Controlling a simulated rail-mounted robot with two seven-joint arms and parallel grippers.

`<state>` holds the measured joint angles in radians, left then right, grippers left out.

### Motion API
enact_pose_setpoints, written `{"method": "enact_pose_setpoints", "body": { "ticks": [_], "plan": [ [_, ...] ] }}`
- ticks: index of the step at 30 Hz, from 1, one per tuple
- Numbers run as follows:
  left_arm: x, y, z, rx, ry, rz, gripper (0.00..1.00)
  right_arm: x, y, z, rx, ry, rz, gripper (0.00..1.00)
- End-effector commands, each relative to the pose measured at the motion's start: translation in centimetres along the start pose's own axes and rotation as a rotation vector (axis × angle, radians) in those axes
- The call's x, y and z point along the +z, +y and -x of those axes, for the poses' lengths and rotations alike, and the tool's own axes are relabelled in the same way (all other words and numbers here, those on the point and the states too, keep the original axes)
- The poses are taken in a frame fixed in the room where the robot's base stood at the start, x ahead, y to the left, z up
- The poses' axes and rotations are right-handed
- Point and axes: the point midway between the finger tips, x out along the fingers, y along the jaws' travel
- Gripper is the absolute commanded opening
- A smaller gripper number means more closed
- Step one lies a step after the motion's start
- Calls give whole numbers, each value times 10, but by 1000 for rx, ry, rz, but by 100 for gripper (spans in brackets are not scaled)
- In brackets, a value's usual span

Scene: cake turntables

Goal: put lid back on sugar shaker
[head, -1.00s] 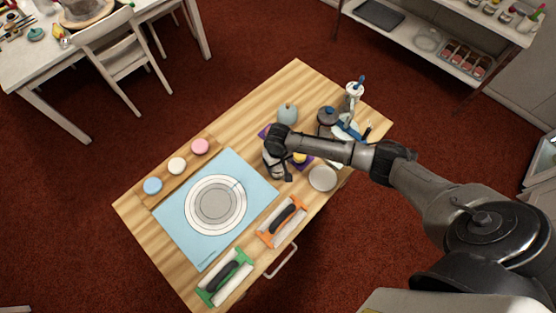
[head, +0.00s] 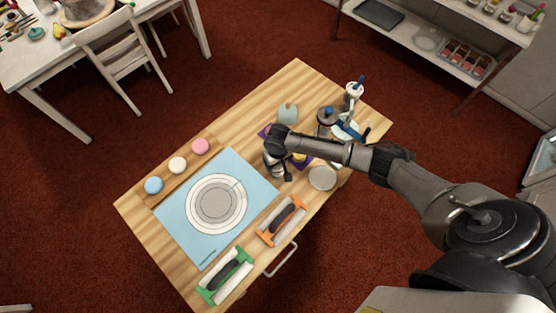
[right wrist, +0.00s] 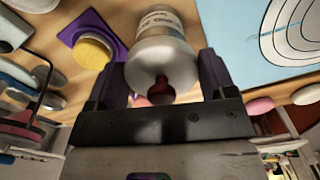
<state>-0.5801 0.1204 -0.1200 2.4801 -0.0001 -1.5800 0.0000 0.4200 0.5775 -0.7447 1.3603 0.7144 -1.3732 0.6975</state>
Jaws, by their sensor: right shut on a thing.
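In the right wrist view a pale metal domed lid (right wrist: 165,60) with a dark red opening or knob lies between the fingers of my right gripper (right wrist: 163,80), which is shut on it. A ribbed or lettered band, seemingly the sugar shaker (right wrist: 158,20), shows beyond the lid. In the head view the grey shaker (head: 272,166) stands on the wooden worktop, partly hidden by my right gripper (head: 281,172). Whether the lid is fully seated or slightly apart cannot be told. My left gripper is not in view.
A yellow round thing on a purple square (right wrist: 92,48) stands close to the shaker. A grey disc (head: 322,177) lies to its right and a blue-grey vessel (head: 288,113) behind. A blue mat with a turntable (head: 215,203) is to the left. Green and orange-handled tools (head: 225,274) lie in front.

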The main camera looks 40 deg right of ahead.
Motion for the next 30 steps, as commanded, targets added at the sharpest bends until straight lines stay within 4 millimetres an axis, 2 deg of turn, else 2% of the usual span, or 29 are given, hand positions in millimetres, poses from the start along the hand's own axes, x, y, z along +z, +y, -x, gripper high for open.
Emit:
{"method": "enact_pose_setpoints", "body": {
  "ticks": [11, 12, 18, 30],
  "plan": [
    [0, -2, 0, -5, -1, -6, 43, 0, 0, 0, 0, 0, 0, 55],
    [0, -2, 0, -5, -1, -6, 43, 0, 0, 0, 0, 0, 0, 80],
    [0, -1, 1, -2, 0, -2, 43, 0, 0, 0, 1, 0, 0, 99],
    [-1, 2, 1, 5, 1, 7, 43, 0, 0, 0, 1, 0, 0, 100]
  ]
}}
